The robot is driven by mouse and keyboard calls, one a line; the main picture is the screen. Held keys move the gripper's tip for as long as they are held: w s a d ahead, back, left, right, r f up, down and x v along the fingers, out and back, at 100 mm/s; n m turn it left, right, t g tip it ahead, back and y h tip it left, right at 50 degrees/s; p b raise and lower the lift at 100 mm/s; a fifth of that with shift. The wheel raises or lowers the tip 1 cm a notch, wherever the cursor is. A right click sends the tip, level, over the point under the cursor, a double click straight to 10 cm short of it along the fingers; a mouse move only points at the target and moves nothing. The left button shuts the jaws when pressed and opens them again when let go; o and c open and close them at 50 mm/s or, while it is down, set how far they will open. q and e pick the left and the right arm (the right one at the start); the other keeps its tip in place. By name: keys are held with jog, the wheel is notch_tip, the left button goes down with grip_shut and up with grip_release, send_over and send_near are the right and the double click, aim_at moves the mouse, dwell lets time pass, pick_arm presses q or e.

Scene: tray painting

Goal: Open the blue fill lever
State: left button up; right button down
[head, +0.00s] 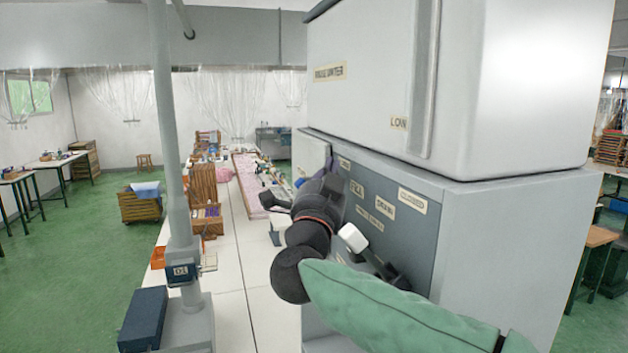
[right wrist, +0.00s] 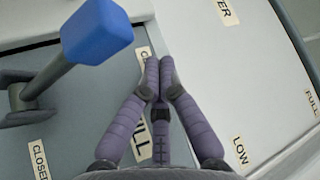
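The blue fill lever (right wrist: 97,38) shows in the right wrist view at the upper left, its blue block handle on a grey stem that rises from a dark pivot on the grey panel. My right gripper (right wrist: 159,75) has its purple fingers together with nothing seen between them. It is to the right of the blue handle, apart from it in the picture, in front of the FILL label (right wrist: 140,138). In the head view my right wrist and hand cover the blue lever. A white-handled lever (head: 353,238) sits lower on the same panel. My left gripper is not in view.
The grey panel (head: 408,232) carries FILL, DRAIN and CLOSED labels. A large white tank (head: 500,90) overhangs it. A grey post (head: 172,150) stands on the left. A long white table (head: 238,285) with trays and boxes runs behind.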

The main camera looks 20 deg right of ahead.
jog(key=shift+s+a+f, duration=0.15)
jog(key=shift+a+f, duration=1.2)
jog(key=shift+a, duration=0.3)
